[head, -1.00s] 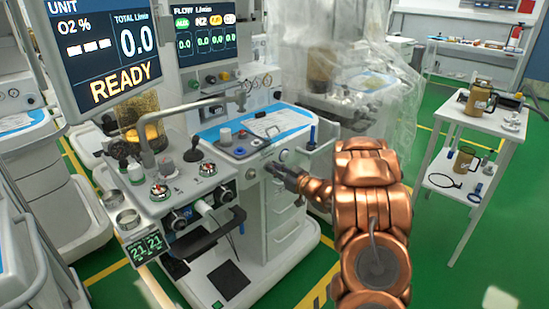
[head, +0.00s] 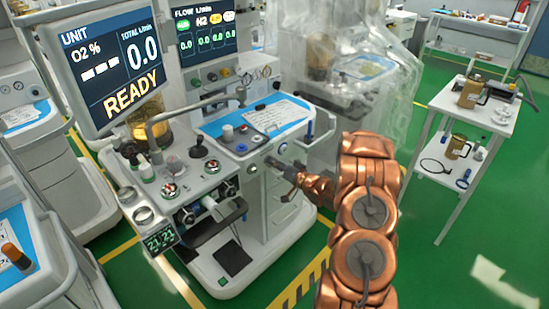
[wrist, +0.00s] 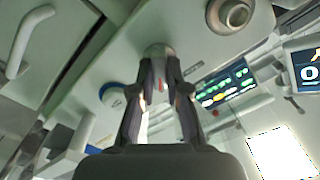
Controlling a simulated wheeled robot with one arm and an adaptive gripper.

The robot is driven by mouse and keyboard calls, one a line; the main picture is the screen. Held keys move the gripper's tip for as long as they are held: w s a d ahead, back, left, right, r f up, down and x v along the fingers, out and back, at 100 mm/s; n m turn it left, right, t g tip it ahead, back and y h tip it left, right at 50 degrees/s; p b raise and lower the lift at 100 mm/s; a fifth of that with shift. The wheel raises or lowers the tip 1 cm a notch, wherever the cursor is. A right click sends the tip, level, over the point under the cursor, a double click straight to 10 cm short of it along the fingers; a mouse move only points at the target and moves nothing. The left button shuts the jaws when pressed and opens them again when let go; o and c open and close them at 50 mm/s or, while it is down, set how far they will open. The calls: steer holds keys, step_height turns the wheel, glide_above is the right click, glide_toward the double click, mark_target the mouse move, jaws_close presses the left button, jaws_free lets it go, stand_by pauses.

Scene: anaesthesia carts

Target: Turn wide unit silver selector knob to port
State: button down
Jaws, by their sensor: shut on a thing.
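The wide unit (head: 270,205) is the white cart with the READY screen. On its front panel, my gripper (head: 270,163) reaches in from the right at the height of a row of round controls. In the wrist view, my gripper's two fingers (wrist: 160,80) are closed around a silver knob (wrist: 158,51), whose rounded end shows between and beyond the tips. A small red mark shows between the fingers. In the head view the gripper hides most of this knob, and where its pointer faces cannot be told.
A round silver control (wrist: 230,14) and a blue-rimmed round one (wrist: 112,96) sit on either side of the held knob. A clear plastic drape (head: 350,60) hangs behind my arm. A small white table (head: 470,110) stands right; green floor between is free.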

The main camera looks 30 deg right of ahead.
steer(key=shift+m+p, duration=0.35)
steer(key=shift+m, duration=0.25)
steer(key=c, duration=1.2)
jaws_free()
steer(key=shift+o, duration=0.2)
steer(key=v, duration=1.2)
